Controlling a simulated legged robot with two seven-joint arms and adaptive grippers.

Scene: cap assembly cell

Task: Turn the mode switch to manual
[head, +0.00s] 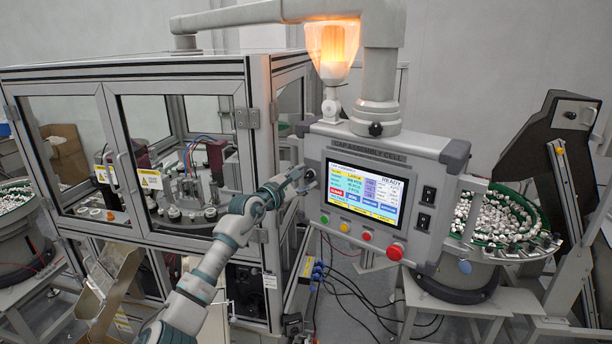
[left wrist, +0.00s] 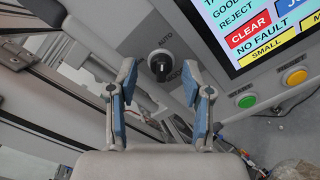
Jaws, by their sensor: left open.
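The mode switch is a black knob (left wrist: 160,65) on the grey control panel, left of the screen. In the left wrist view the word AUTO is printed beside it; another label is mostly hidden. In the head view the switch is largely hidden by my left gripper (head: 303,180), which is at the panel's left edge. In the left wrist view my left gripper (left wrist: 158,82) is open, its two blue-padded fingers on either side of the knob, with gaps on both sides. I cannot tell how deep the fingers reach. My right gripper is not in view.
The lit touchscreen (head: 364,193) is close to the right of the gripper. The framed machine enclosure (head: 252,150) stands to the left. An orange lamp (head: 333,50) glows above.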

